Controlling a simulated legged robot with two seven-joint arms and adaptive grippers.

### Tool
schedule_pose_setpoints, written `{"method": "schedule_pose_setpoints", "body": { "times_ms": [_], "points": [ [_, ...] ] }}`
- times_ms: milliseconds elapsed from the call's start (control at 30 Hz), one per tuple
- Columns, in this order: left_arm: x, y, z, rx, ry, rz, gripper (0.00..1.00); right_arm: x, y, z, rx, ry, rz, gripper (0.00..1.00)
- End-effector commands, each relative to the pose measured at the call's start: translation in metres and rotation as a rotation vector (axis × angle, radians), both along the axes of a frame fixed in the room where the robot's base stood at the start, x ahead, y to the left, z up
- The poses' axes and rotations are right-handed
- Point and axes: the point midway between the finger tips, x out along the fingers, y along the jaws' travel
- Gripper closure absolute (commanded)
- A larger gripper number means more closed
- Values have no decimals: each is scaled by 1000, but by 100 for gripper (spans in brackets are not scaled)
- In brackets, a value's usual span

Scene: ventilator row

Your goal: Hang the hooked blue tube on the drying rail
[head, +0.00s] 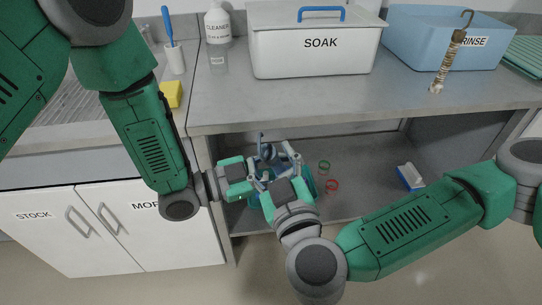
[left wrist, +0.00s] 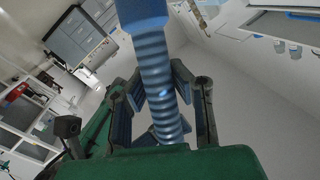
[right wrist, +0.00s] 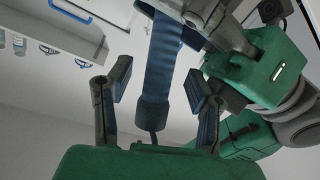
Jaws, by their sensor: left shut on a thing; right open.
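The blue ribbed tube (left wrist: 160,85) stands between the fingers of my left gripper (left wrist: 160,105), which is shut on it. In the right wrist view the blue tube (right wrist: 161,65) ends in a dark cuff with a thin hook-like piece below it. My right gripper (right wrist: 158,95) is open, with its fingers on either side of the tube and apart from it. In the head view, my left gripper (head: 258,178) and right gripper (head: 281,176) meet in front of the lower shelf, and the tube (head: 267,151) is mostly hidden between them. I cannot make out the drying rail.
A white SOAK tub (head: 315,52) and a blue RINSE tub (head: 420,40) stand on the counter (head: 300,100). A beige striped hooked tube (head: 447,62) is by the RINSE tub. Green (head: 324,167) and red rings (head: 332,186) and a blue-white box (head: 409,177) lie on the lower shelf.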

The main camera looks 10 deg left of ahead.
Motion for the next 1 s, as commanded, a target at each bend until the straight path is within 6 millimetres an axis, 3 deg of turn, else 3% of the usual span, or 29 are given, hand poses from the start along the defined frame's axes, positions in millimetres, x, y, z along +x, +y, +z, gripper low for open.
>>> {"method": "schedule_pose_setpoints", "body": {
  "times_ms": [333, 467, 567, 600, 633, 667, 1000],
  "points": [
    [0, 0, 0, 0, 0, 0, 100, 4, 1, 0, 0, 0, 1, 53],
    [0, 0, 0, -1, 0, 0, 100, 4, 2, 0, 0, 0, 1, 98],
    [0, 0, 0, -1, 0, 0, 100, 3, 2, 0, 0, 0, 1, 100],
    [0, 0, 0, 0, -1, 0, 75, 3, 2, 0, 0, 0, 1, 100],
    [0, 0, 0, 0, -1, 0, 65, 3, 2, 0, 0, 0, 1, 100],
    [0, 0, 0, 0, -1, 0, 61, 3, 2, 0, 0, 0, 1, 100],
    [-1, 2, 0, 0, 0, 0, 61, 3, 2, 0, 0, 0, 1, 100]
  ]
}}
